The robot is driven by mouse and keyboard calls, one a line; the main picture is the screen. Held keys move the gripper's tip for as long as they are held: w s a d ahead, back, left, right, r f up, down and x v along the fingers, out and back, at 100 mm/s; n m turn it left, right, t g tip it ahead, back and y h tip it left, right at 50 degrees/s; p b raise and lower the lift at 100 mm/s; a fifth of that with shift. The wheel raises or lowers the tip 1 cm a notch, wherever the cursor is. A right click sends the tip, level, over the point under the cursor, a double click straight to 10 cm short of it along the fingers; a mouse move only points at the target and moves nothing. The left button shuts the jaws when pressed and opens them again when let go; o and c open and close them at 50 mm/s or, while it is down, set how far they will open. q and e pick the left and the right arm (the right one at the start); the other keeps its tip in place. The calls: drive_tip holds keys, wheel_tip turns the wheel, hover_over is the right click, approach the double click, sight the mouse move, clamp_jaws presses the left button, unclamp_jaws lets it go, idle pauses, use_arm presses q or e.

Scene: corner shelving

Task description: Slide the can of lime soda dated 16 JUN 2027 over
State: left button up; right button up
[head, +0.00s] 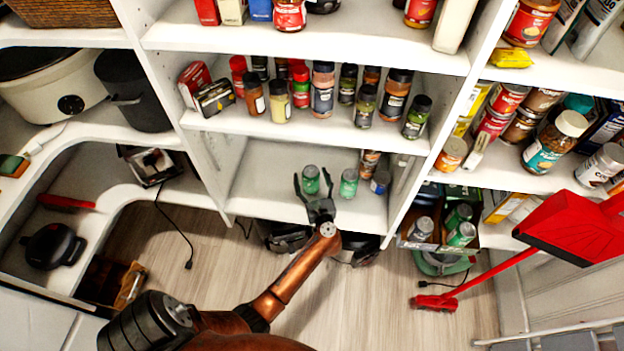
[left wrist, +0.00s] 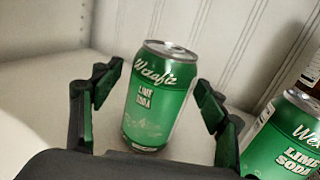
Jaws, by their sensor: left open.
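A green can of lime soda (head: 311,180) stands upright on the lower middle shelf (head: 262,195). In the left wrist view this can (left wrist: 160,95) shows between the fingers of my left gripper (left wrist: 160,110). My left gripper (head: 313,196) is open, with a finger on each side of the can and visible gaps. A second lime soda can (head: 349,184) stands to the right; it also shows in the left wrist view (left wrist: 284,140), beyond the right finger. No date is readable on either can. My right gripper is not in view.
Spice jars (head: 370,163) and a dark can (head: 380,182) stand behind and right of the second can. The shelf left of the cans is bare. A shelf of spice jars (head: 322,90) hangs above. A box of cans (head: 440,228) sits at the right.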

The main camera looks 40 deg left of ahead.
use_arm(q)
drive_tip(key=shift+c, duration=0.3)
drive_tip(key=c, duration=1.6)
drive_tip(key=shift+s, duration=0.1)
